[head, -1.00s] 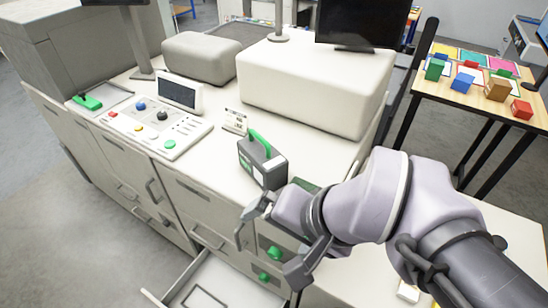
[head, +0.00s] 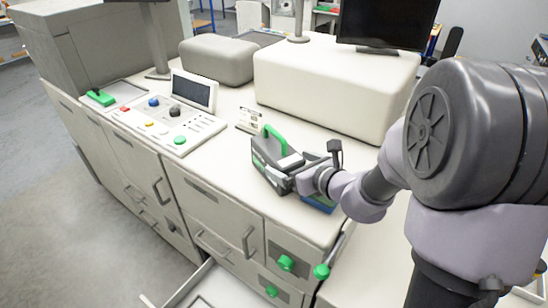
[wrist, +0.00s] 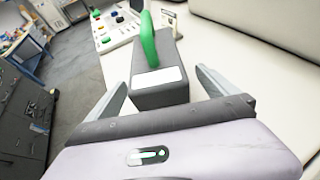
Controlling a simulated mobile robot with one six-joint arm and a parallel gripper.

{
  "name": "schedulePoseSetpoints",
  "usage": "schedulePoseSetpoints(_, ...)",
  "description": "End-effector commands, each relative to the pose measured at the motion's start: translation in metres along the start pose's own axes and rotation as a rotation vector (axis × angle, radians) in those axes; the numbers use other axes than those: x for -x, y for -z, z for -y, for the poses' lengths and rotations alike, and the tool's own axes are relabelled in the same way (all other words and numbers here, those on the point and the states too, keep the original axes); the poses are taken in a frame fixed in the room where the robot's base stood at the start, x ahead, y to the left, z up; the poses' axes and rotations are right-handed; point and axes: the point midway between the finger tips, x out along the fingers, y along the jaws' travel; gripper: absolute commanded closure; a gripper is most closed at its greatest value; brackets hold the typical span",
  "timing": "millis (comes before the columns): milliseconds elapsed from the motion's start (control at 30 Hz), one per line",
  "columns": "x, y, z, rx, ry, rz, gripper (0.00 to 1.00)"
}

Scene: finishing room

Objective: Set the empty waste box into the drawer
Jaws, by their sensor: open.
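The waste box (head: 268,163) is a dark grey box with a green handle and a white label. It stands upright on the white counter (head: 225,150) and also shows in the wrist view (wrist: 158,92), where its inside cannot be seen. My gripper (wrist: 163,84) is open, with one finger toward each side of the box's near end; I cannot tell whether they touch it. In the head view my gripper (head: 305,172) is just right of the box, partly hidden by my wrist. The drawer (head: 215,291) is pulled open below the counter front, cut off by the bottom edge.
A control panel (head: 168,126) with coloured buttons and a small screen (head: 194,91) stand left of the box. A small sign (head: 249,120) and a large white housing (head: 330,88) are behind it. A blue item (head: 318,205) lies under my gripper. Green knobs (head: 286,262) stick out in front.

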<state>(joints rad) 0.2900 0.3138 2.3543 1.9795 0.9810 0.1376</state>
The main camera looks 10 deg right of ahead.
Motion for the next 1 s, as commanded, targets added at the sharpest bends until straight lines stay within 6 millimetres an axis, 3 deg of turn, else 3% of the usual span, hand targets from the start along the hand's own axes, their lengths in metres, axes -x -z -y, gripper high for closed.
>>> schedulePoseSetpoints(300, -0.052, -0.003, -0.003, 0.001, -0.002, 0.000, 0.02)
schedulePoseSetpoints(567, -0.056, -0.004, -0.003, 0.001, 0.000, 0.000, 0.02)
schedulePoseSetpoints(1000, -0.056, -0.005, -0.003, 0.001, 0.000, 0.001, 0.88)
